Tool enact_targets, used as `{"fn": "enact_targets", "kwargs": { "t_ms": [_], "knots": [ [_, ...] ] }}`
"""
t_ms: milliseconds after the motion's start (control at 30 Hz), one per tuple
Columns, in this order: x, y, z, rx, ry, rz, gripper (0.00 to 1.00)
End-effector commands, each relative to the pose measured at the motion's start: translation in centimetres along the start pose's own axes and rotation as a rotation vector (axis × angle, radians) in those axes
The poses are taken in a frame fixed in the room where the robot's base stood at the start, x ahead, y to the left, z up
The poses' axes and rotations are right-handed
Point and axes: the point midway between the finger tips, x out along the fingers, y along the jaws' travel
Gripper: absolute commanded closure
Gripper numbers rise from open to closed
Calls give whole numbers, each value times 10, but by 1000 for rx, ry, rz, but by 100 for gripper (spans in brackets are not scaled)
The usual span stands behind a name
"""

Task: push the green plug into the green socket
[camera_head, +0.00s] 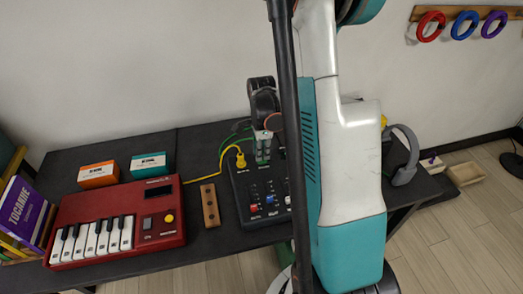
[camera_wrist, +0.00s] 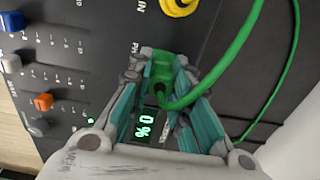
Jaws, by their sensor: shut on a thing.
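The green plug (camera_wrist: 162,68) sits between the two teal-lined fingers of my gripper (camera_wrist: 167,72) in the wrist view. My gripper is shut on it, and a green cable (camera_wrist: 236,50) loops away from the plug to the upper right. In the head view my gripper (camera_head: 262,158) points down over the back part of the black mixer (camera_head: 243,205), to the right of a yellow plug (camera_head: 240,160). The green socket cannot be made out; my fingers and the plug cover that spot. I cannot tell how far the plug is in.
The yellow plug also shows in the wrist view (camera_wrist: 180,5). A small display (camera_wrist: 147,125) reads 0%. A wooden block (camera_head: 210,205), a red keyboard (camera_head: 118,222), and orange (camera_head: 98,175) and teal (camera_head: 152,163) boxes stand to the left on the dark table (camera_head: 200,143).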

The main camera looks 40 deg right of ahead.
Motion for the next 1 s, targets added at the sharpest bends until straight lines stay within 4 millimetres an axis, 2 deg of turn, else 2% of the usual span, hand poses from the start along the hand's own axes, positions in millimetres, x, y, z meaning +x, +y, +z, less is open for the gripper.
{"fn": "enact_targets", "kwargs": {
  "t_ms": [333, 367, 467, 833, 1000],
  "knots": [
    [7, 0, 0, 0, 0, 0, 100],
    [7, 0, 0, 0, 0, 0, 79],
    [6, 0, 0, 0, 0, 0, 58],
    [5, 0, 0, 0, 0, 0, 58],
    [-10, 0, 0, 0, 0, 0, 58]
  ]
}}
